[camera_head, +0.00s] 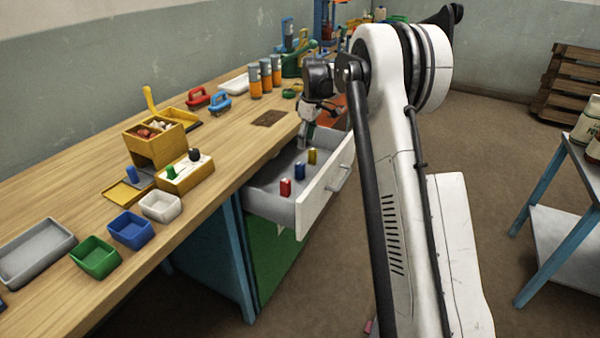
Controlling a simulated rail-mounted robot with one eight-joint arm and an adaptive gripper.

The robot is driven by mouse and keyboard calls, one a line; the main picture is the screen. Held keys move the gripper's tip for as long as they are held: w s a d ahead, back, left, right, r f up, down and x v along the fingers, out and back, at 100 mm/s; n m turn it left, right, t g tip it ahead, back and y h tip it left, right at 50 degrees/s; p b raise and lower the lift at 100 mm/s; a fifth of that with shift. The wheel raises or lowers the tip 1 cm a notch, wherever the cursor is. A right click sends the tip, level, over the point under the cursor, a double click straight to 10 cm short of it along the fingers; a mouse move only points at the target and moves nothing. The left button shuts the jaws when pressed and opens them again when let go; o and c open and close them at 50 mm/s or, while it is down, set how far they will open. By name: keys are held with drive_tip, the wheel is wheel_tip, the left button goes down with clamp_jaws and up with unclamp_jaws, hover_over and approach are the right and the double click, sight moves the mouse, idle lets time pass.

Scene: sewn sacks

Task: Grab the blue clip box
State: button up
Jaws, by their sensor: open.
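A small blue clip box (300,171) stands upright in the open drawer (262,203), between a red box (286,188) and a yellow box (312,156). My gripper (304,142) points down over the far part of the drawer, behind the blue and yellow boxes as seen here. It is open and apart from the blue clip box. The gripper is small in view, and its height over the drawer floor is hard to tell.
The wooden workbench (60,205) holds green (95,262), blue (131,234) and white (160,210) bins near its front edge. Orange-and-grey cylinders (266,76) stand farther back. A side table (575,160) stands at the right. The drawer's front and side walls surround the boxes.

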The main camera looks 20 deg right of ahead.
sight(300, 164)
drive_tip(key=f, duration=0.4)
drive_tip(key=f+b, duration=0.1)
drive_tip(key=f, duration=0.2)
drive_tip(key=shift+w+a, duration=0.35)
drive_tip(key=shift+w+a+f+b, duration=0.15)
drive_tip(key=shift+f+b, duration=0.05)
drive_tip(key=shift+f, duration=0.7)
drive_tip(key=shift+w+a+f+b, duration=0.1)
drive_tip(key=shift+a+f+b, duration=0.1)
drive_tip(key=shift+f, duration=0.65)
drive_tip(key=shift+w+a+f+b, duration=0.15)
drive_tip(key=shift+f, duration=0.75)
clamp_jaws()
